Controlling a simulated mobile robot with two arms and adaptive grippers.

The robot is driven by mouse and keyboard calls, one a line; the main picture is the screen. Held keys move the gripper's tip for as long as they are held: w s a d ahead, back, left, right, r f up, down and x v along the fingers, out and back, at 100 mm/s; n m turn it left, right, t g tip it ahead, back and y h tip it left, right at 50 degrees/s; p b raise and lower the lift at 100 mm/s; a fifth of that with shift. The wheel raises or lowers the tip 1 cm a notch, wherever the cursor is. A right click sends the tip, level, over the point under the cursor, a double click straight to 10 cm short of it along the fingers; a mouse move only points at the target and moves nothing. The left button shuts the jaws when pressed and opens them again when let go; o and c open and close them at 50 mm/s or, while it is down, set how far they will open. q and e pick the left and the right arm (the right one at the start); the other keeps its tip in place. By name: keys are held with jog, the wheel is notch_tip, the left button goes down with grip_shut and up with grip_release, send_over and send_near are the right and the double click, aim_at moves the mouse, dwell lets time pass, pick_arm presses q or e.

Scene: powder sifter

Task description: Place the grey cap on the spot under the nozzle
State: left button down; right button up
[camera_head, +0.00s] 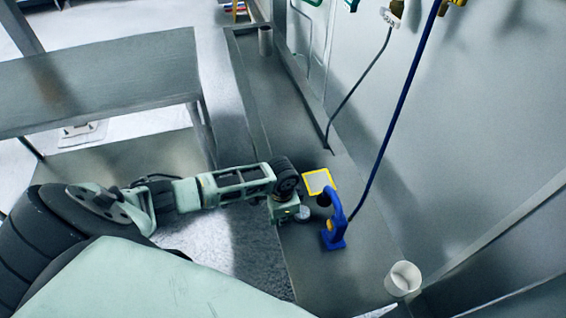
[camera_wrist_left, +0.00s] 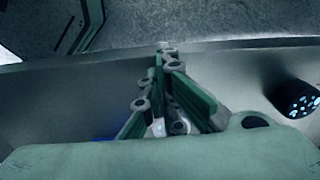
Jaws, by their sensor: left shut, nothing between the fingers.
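My left gripper (camera_head: 303,213) is low over the grey ledge, just left of the blue nozzle stand (camera_head: 334,228). In the left wrist view its fingers (camera_wrist_left: 165,52) are shut with nothing between them. The stand's dark nozzle (camera_head: 323,199) is beside the yellow-edged square spot (camera_head: 319,181); a dark perforated end, apparently the nozzle (camera_wrist_left: 296,98), shows at the right of the wrist view. I cannot clearly identify the grey cap. A grey cylindrical piece (camera_head: 265,41) stands at the far end of the ledge, away from my gripper. My right gripper is not in view.
A blue hose (camera_head: 401,108) and a thinner dark hose (camera_head: 358,87) hang along the wall on the right. A pale open cup (camera_head: 403,278) is at lower right. A grey table (camera_head: 100,82) stands at left. The ledge (camera_head: 283,110) is clear between the far cylinder and the spot.

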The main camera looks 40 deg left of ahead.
aim_at(293, 221)
pick_arm(q)
jog(key=shift+w+d, duration=0.15)
jog(key=shift+w+d, duration=0.2)
jog(key=shift+w, duration=0.1)
jog(key=shift+w+d+b, duration=0.4)
jog(key=shift+w+d, duration=0.55)
jog(key=shift+w, duration=0.25)
jog(key=shift+s+a+r, duration=0.1)
jog(key=shift+s, duration=0.05)
